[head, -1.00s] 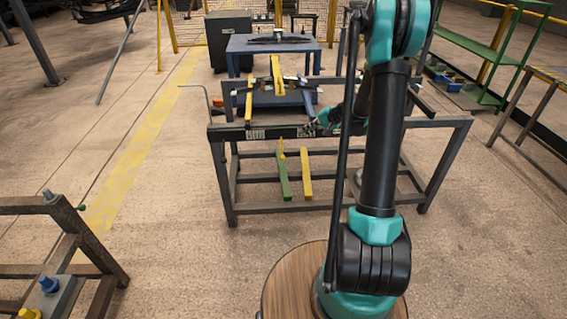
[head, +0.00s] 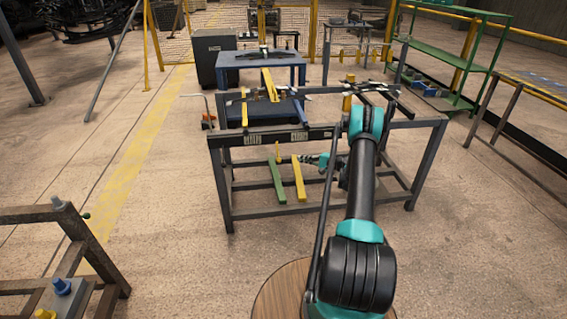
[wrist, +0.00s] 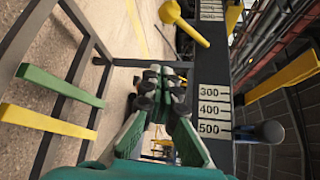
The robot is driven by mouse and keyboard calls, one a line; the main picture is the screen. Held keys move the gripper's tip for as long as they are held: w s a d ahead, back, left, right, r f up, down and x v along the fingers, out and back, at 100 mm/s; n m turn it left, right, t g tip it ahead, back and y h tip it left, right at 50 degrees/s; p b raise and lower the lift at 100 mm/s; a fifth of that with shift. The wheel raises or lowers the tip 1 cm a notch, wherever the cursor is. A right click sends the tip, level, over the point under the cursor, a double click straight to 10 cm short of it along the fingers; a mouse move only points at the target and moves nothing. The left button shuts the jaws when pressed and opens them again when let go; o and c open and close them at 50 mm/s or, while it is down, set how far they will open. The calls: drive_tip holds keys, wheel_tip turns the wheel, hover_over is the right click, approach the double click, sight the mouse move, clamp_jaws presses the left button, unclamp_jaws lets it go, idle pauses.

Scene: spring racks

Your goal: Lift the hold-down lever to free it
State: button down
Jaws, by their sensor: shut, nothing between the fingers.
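A short yellow lever with a ball end (wrist: 184,22) sits at the top of the wrist view, beside the front beam. It also shows in the head view (head: 278,152), hanging below that beam. No part is labelled as the hold-down lever, so I cannot tell for sure that this is it. My gripper (wrist: 165,82) is shut and empty, apart from the yellow lever. In the head view my gripper (head: 312,159) is below the front beam, right of the yellow lever, and partly hidden by my arm.
The front beam (wrist: 213,92) carries a 300–500 scale. A dark knob (wrist: 271,132) stands beyond it.

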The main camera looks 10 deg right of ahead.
drive_tip(key=w+a, duration=0.2)
drive_tip(key=a, duration=0.7)
drive_tip(key=shift+f, duration=0.35)
drive_tip(key=shift+a, duration=0.1)
